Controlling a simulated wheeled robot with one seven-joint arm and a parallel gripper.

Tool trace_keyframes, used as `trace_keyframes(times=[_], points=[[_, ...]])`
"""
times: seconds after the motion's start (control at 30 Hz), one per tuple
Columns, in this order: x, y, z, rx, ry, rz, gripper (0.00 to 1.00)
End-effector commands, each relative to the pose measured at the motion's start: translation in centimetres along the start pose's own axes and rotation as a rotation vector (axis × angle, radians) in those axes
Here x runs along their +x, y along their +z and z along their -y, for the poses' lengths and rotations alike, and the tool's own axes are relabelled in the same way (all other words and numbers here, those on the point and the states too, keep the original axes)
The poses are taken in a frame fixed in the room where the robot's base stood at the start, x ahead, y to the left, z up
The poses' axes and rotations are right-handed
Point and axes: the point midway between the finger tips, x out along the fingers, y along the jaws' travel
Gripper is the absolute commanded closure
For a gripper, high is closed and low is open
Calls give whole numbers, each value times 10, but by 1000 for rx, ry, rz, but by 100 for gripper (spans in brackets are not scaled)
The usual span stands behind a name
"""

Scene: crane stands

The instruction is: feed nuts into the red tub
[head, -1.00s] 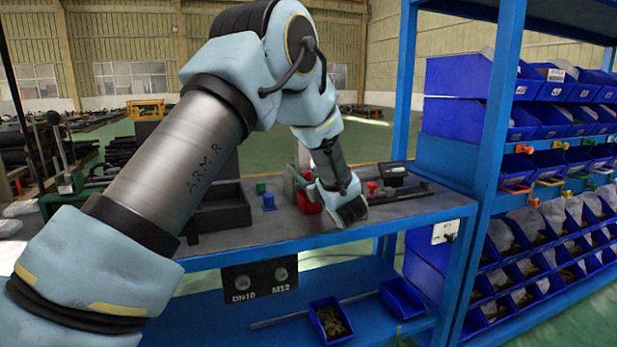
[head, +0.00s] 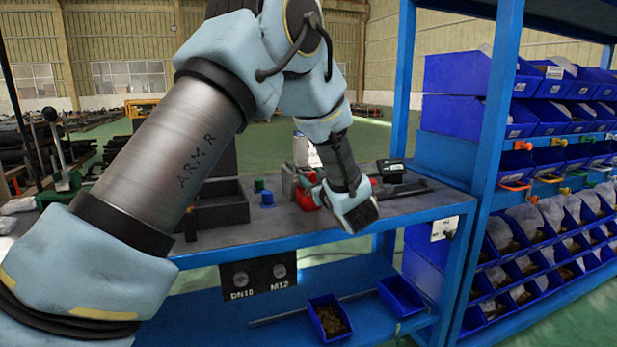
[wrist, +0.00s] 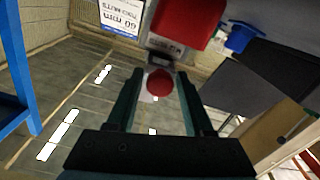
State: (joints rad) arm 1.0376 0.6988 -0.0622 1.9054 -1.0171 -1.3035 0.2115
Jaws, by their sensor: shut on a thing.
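The red tub (head: 305,199) stands on the grey bench top, partly behind my gripper in the head view. A red block-like part at the top of the wrist view (wrist: 186,22) looks like the same tub, just beyond the fingertips. My gripper (wrist: 160,78) points at it, shut on a small round red knob (wrist: 160,84) between its two dark fingers. A grey metal piece shows behind the knob. In the head view my gripper hangs over the bench's front edge, and its fingertips are hidden. No nuts can be made out in the tub.
A white sign (wrist: 122,14) reading 60 mm and nuts stands beside the tub. A blue piece (head: 267,199) and a dark tray (head: 222,208) sit to the left. A blue rack post (head: 490,130) rises at right. Blue bins (head: 330,318) lie on the lower shelf.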

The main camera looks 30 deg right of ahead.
Motion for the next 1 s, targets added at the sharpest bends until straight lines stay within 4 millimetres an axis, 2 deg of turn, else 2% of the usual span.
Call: trace_keyframes(times=[0.23, 0.27, 0.37, 0.73, 0.87, 1.0], points=[[-4, 1, 0, 1, 0, 1, 100], [-4, 1, 0, 1, 0, 2, 47], [-4, 1, 0, 1, 0, 2, 36], [-9, 1, -1, 1, 1, 1, 34], [-27, 2, -1, 0, 3, 2, 34], [-56, 3, -1, 0, 4, 2, 34]])
